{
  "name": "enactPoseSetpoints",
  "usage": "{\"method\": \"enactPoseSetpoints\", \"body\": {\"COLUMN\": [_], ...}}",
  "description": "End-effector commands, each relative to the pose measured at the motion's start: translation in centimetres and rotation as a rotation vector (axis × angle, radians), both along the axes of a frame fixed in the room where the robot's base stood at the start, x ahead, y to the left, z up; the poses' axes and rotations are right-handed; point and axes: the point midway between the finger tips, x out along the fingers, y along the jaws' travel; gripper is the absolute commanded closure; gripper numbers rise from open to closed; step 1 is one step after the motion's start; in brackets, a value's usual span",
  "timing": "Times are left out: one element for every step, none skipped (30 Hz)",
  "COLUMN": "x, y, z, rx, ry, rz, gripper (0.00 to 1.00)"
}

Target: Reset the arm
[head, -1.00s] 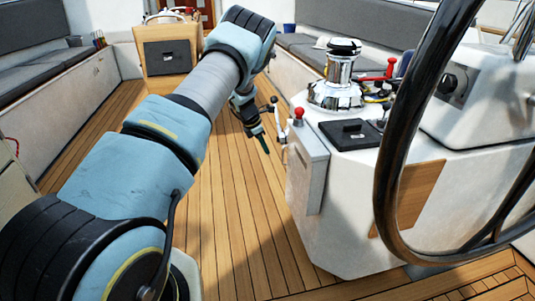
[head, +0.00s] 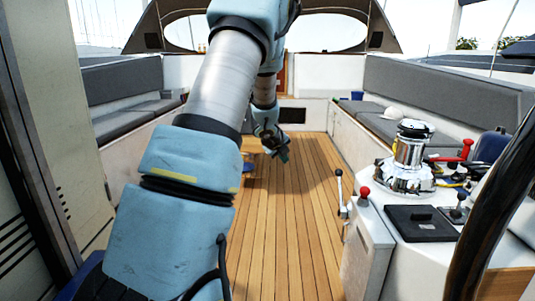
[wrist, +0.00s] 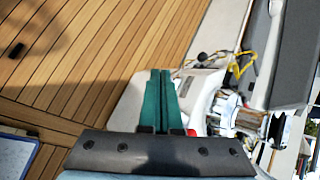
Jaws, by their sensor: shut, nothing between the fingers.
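My blue and grey arm reaches forward from the bottom of the head view. My gripper (head: 283,154) hangs over the teak deck (head: 290,210), left of the console and apart from it. In the wrist view its two green fingers (wrist: 161,74) lie side by side, shut and empty. The forearm hides part of the cockpit's far end.
At right, the console carries a chrome winch (head: 411,150), a black panel (head: 423,222) and a red-knobbed lever (head: 364,192). The dark steering wheel (head: 497,215) crosses the right edge. Cushioned benches (head: 445,95) line both sides.

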Motion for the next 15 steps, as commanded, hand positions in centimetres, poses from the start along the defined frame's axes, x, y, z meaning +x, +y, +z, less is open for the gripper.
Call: {"method": "enactPoseSetpoints", "body": {"x": [-1.6,-2.8,-4.6,-6.2,-7.9,-10.4,-12.4,-14.4,-17.1,-19.1,-21.1,-23.5,-25.2,-26.8,-28.6], "y": [2.9,4.4,6.3,7.7,8.9,10.4,11.4,12.1,12.9,13.4,13.7,14.0,14.2,14.2,14.2], "z": [2.4,3.1,3.9,4.4,4.8,5.2,5.4,5.6,5.7,5.8,5.9,6.0,6.0,6.1,6.1], "rx": [-0.104,-0.168,-0.251,-0.312,-0.371,-0.447,-0.499,-0.549,-0.608,-0.648,-0.684,-0.725,-0.751,-0.773,-0.798], "ry": [0.056,0.093,0.144,0.184,0.224,0.279,0.318,0.356,0.405,0.44,0.472,0.512,0.539,0.563,0.591], "rz": [0.218,0.35,0.525,0.656,0.786,0.957,1.081,1.2,1.353,1.46,1.561,1.687,1.772,1.85,1.943], "gripper": [1.0,1.0,1.0,1.0,1.0,1.0,1.0,1.0,1.0,1.0,1.0,1.0,1.0,1.0,1.0]}}
